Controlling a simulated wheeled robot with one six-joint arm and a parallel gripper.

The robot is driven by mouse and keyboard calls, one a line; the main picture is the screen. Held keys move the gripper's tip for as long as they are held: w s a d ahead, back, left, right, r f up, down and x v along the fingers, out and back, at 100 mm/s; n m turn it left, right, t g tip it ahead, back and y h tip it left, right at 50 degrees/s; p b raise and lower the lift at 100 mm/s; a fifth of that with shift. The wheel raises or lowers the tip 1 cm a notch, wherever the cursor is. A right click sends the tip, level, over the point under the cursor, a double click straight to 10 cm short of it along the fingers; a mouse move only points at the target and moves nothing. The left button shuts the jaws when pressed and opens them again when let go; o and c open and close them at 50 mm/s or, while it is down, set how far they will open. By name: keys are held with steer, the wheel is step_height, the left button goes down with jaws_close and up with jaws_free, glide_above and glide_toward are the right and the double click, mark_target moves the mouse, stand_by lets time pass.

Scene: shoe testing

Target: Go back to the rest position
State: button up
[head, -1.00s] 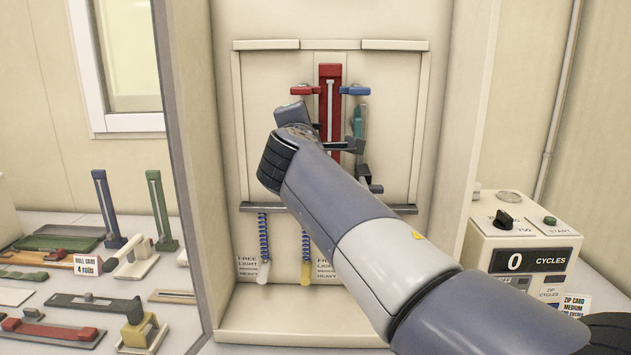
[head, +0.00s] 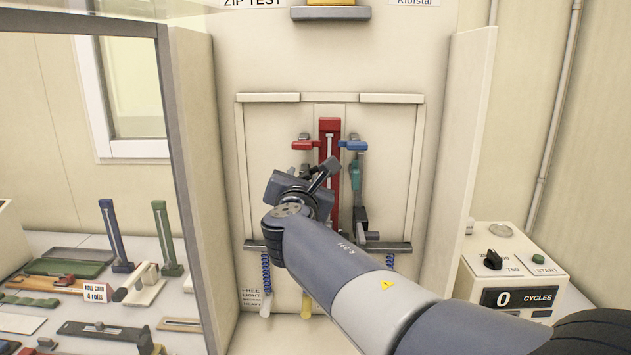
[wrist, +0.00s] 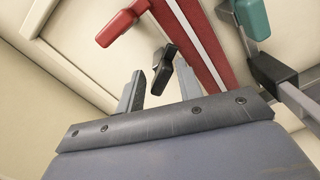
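My gripper (head: 322,177) is in front of the lower part of the zip test panel, left of and close to the red zip strip (head: 329,128). The red strip also shows in the wrist view (wrist: 190,45), beyond the fingers. A red tab (head: 304,144) and a blue tab (head: 354,145) stick out on either side of the strip. A teal piece (head: 356,177) hangs below the blue tab; it also shows in the wrist view (wrist: 252,17).
A dark rail (head: 401,247) with blue coiled cords runs below the panel. Side walls (head: 470,125) flank it. A counter box (head: 512,275) reading 0 cycles stands at right. Zip samples, including a blue post (head: 114,237), lie on the left table. My arm covers the lower middle.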

steer(key=shift+s+a+n+p, duration=0.1)
steer(key=shift+s+n+p, duration=0.4)
steer(key=shift+n+p, duration=0.45)
steer(key=shift+s+a+n+p, duration=0.1)
steer(key=shift+s+n+p, duration=0.35)
steer(key=shift+n+p, duration=0.5)
steer(key=shift+d+f, duration=0.1)
